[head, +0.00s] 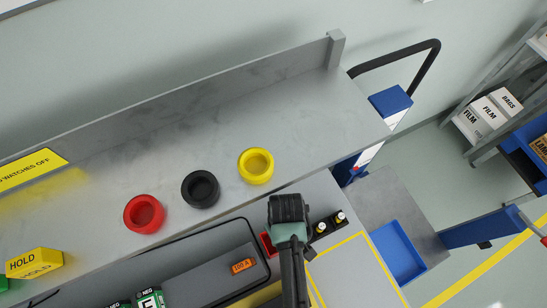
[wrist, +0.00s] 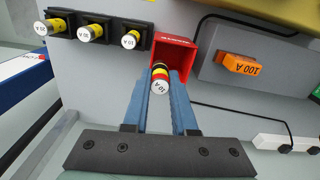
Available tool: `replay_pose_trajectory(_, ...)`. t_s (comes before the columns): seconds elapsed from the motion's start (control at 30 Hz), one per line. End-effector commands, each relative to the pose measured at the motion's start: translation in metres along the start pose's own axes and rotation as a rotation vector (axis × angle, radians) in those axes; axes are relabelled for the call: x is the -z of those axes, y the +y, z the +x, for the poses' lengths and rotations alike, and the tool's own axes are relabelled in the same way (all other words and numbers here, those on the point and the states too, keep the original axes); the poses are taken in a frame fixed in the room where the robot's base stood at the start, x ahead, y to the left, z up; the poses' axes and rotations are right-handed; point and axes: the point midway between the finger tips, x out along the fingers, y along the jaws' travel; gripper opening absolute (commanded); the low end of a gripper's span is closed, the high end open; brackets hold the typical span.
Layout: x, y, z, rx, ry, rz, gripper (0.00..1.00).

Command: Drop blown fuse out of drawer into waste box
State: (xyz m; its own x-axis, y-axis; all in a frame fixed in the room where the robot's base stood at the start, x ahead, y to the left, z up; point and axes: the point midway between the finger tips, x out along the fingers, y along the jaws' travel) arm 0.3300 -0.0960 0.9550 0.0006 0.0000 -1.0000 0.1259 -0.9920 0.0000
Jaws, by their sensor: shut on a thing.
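My gripper (wrist: 172,76) has blue fingers shut on a fuse (wrist: 160,78) with a silver cap marked 10 A, a yellow band and a red band. The fuse points its cap toward the wrist camera. A small open red box (wrist: 187,54) lies just beyond the fingertips, with pale lettering on its rim. I cannot tell whether the fuse's far end is inside it. In the head view the box (head: 267,243) shows partly, beside my gripper (head: 290,230), which hides the fuse there. No drawer is clearly identifiable.
An orange 100 A block (wrist: 243,64) sits on a grey panel on the other side. A blue tray (head: 398,252) is at right.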

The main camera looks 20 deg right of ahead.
Motion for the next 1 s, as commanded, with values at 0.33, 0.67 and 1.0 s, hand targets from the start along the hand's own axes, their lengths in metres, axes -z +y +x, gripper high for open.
replay_pose_trajectory(0.33, 0.0, -0.001, 0.041, 0.0, 0.0, 0.0, 0.0)
replay_pose_trajectory(0.67, 0.0, -0.001, 0.041, 0.0, 0.0, 0.0, 0.0)
replay_pose_trajectory(1.0, 0.0, -0.001, 0.041, 0.001, 0.0, 0.0, 0.6)
